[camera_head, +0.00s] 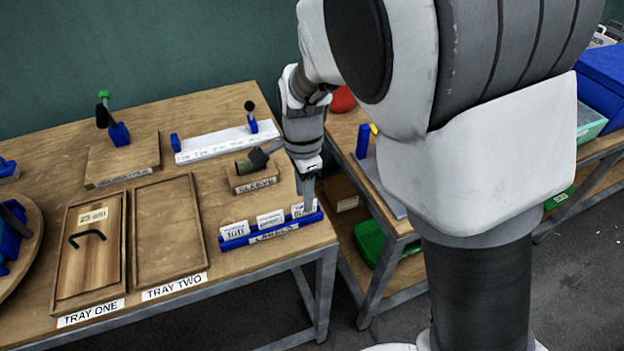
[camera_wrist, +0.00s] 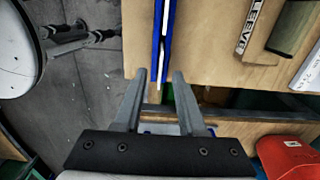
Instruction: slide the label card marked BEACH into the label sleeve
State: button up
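A blue rack (camera_head: 232,243) marked LABELS stands at the table's front right edge and holds three upright white cards: left (camera_head: 235,232), middle (camera_head: 270,219) and right (camera_head: 299,210). Their print is too small to read, so I cannot tell which says BEACH. My gripper (camera_head: 306,195) points down over the rack's right end, at the right card. In the wrist view my gripper (camera_wrist: 159,75) is open, its fingers on either side of the line of the thin blue rack (camera_wrist: 156,45). The olive label sleeve (camera_head: 246,165) sits on a wooden block marked SLEEVE, behind the rack; it shows too in the wrist view (camera_wrist: 294,27).
Tray one (camera_head: 61,262), with a handled wooden lid bearing a card, and empty tray two (camera_head: 168,235) lie left. A white strip (camera_head: 212,146) with blue posts is at the back. Another table with a red object (camera_head: 342,98) stands right, across a gap.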

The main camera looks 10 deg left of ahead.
notch_tip(320, 180, down, 4)
jog(key=shift+f+b, duration=0.1)
jog(key=shift+b, duration=0.2)
grip_shut()
